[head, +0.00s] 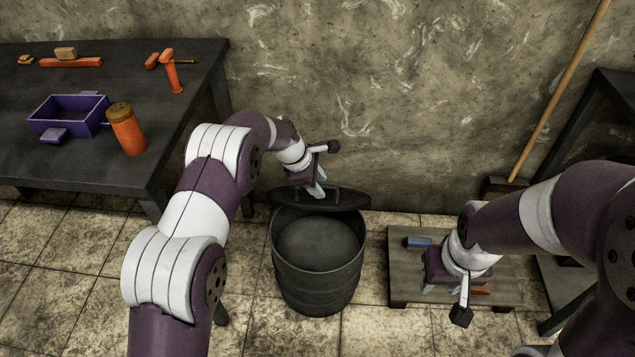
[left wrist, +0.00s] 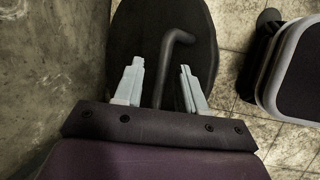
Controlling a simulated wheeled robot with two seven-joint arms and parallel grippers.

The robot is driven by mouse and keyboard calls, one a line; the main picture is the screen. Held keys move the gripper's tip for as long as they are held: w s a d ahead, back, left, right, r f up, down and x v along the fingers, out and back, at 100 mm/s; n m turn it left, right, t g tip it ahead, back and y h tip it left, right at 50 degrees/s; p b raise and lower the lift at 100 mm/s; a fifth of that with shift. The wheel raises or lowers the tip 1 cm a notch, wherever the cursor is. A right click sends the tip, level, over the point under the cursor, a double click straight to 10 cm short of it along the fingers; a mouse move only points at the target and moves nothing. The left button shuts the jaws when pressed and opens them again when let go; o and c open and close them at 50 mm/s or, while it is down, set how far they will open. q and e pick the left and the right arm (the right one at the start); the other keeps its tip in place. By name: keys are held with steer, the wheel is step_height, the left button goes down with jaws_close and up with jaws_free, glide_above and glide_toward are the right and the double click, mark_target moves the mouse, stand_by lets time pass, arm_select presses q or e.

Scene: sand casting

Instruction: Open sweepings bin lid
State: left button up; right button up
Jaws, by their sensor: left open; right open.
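The sweepings bin (head: 318,285) is a dark ribbed metal drum on the floor by the wall, with its mouth uncovered and its inside in view. Its dark round lid (head: 350,200) is at the back of the rim, against the wall side. I cannot tell whether lid and rim touch. My left gripper (head: 318,190) is at the lid's handle. In the left wrist view the bent bar handle (left wrist: 170,65) lies between the two open pale fingers, apart from both. My right gripper (head: 455,287) is open and empty over a low wooden platform.
The low platform (head: 400,280) right of the bin carries a blue block (head: 418,242). A dark table (head: 110,165) at left holds a purple box (head: 68,117), an orange canister (head: 126,130) and orange tools. A wooden-handled broom (head: 560,90) leans on the wall at right.

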arm_select(q)
steer(key=p+v, duration=0.3)
steer(key=v, duration=0.9)
steer(key=shift+a+r, duration=0.2)
